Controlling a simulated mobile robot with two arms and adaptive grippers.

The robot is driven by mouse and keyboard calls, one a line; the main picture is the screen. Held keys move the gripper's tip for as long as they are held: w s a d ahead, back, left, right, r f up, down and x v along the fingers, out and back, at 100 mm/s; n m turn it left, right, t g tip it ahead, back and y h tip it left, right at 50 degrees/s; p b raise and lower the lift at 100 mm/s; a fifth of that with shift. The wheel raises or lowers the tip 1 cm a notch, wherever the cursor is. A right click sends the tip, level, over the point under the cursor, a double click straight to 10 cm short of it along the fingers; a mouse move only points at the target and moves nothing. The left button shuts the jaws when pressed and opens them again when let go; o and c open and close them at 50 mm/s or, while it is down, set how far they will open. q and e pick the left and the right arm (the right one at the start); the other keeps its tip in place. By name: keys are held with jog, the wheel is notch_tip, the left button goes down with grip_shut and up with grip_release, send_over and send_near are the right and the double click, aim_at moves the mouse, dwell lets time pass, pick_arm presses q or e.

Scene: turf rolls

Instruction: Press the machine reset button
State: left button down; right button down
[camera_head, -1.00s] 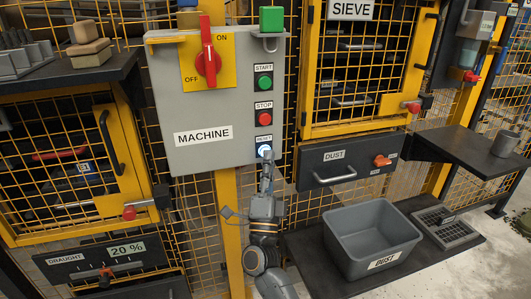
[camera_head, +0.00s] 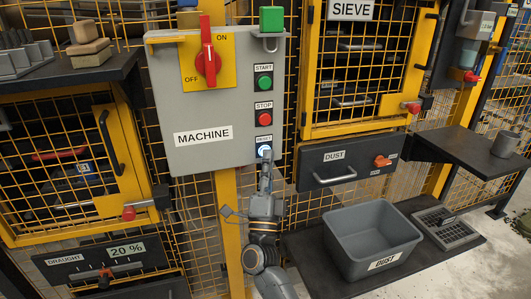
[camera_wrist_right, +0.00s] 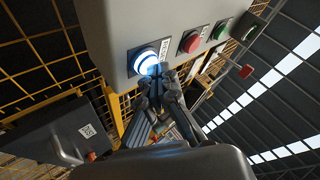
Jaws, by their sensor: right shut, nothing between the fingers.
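The machine reset button (camera_head: 264,149) is blue with a bright ring, at the lower right of the grey MACHINE panel (camera_head: 215,105). In the right wrist view the reset button (camera_wrist_right: 146,62) glows blue-white. My right gripper (camera_head: 266,158) is shut and empty, with its fingertips at the lower edge of the button. In the right wrist view the gripper (camera_wrist_right: 158,74) tips overlap the button's edge; whether they touch it I cannot tell. My left gripper is not in view.
Above are the red stop button (camera_head: 264,118), green start button (camera_head: 264,83) and red rotary switch (camera_head: 207,58). A yellow post (camera_head: 228,215) stands below the panel. A grey dust bin (camera_head: 370,240) and a dust drawer (camera_head: 345,165) are to the right.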

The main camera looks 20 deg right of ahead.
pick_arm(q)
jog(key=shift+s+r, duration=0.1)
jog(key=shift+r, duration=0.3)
pick_arm(e)
jog(key=shift+w, duration=0.15)
dwell(0.4)
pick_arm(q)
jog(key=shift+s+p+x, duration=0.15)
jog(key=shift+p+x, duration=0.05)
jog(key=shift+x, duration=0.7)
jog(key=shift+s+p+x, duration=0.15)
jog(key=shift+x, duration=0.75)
pick_arm(e)
jog(key=shift+s, duration=0.8)
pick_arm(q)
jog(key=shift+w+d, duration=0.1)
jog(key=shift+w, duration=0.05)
pick_arm(e)
jog(key=shift+s, duration=0.1)
